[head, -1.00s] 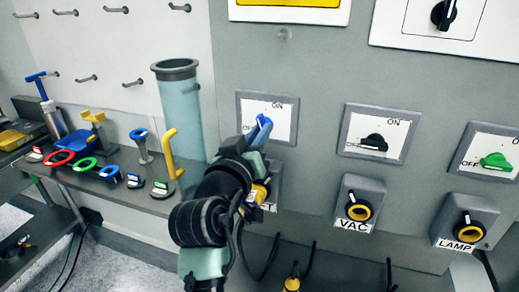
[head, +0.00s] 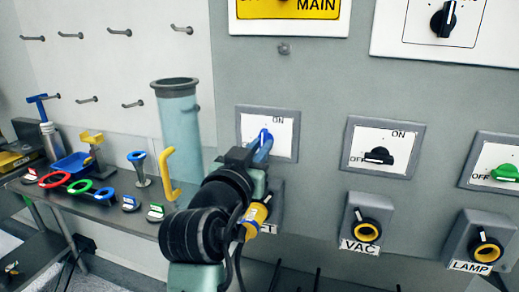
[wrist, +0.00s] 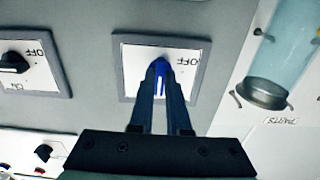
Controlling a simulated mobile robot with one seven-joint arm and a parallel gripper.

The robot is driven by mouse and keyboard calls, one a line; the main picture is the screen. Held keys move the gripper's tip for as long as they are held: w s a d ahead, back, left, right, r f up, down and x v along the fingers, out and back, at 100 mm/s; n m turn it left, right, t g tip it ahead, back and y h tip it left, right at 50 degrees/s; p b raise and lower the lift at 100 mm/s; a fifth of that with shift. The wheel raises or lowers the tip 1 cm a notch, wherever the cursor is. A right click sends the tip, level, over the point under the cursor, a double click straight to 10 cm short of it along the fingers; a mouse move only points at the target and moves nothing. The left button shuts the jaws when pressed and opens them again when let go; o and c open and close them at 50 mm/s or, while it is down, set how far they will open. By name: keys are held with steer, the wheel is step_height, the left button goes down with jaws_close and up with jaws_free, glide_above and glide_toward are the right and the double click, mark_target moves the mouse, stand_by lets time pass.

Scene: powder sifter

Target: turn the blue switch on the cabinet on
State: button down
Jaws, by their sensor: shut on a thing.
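The blue switch (head: 265,136) sits on a white plate in a grey frame (head: 295,135) on the cabinet front. ON is printed at the plate's upper right in the head view. My gripper (head: 261,150) reaches up to it from below and left, covering part of the plate. In the wrist view, which is upside down, the two fingers (wrist: 161,100) are shut on the switch (wrist: 160,77), one on each side. The switch lies lengthwise between them. OFF shows beside it; ON is hidden there. The switch's exact angle is hard to tell behind the fingers.
A clear tube (head: 178,125) and yellow handle (head: 168,174) stand close left of my arm.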

steer(key=c, duration=0.9)
jaws_free()
steer(key=shift+s, duration=0.1)
steer(key=b+v, duration=0.2)
steer(key=v, duration=1)
steer(key=shift+s+a, duration=0.2)
steer(key=shift+s, duration=0.15)
steer(key=s+d+r+n+t+y+p, duration=0.1)
steer(key=s+r+t+y+p, duration=0.1)
steer(key=r, duration=0.7)
steer(key=s+d+r+n+t+y+p, duration=0.1)
steer(key=s+r+t, duration=0.3)
steer(key=r, duration=0.6)
steer(key=s+d+r+n+t+y+p, duration=0.1)
steer(key=s+d+r+t+y+p, duration=0.1)
steer(key=r, duration=0.7)
steer(key=shift+s+r+n+t+y+p, duration=0.2)
steer(key=shift+s+t+p, duration=0.25)
steer(key=shift+s, duration=0.45)
steer(key=shift+s+r+n+t+y+p, duration=0.1)
steer(key=shift+s+r+n+t+p, duration=0.1)
steer(key=shift+s+t, duration=0.6)
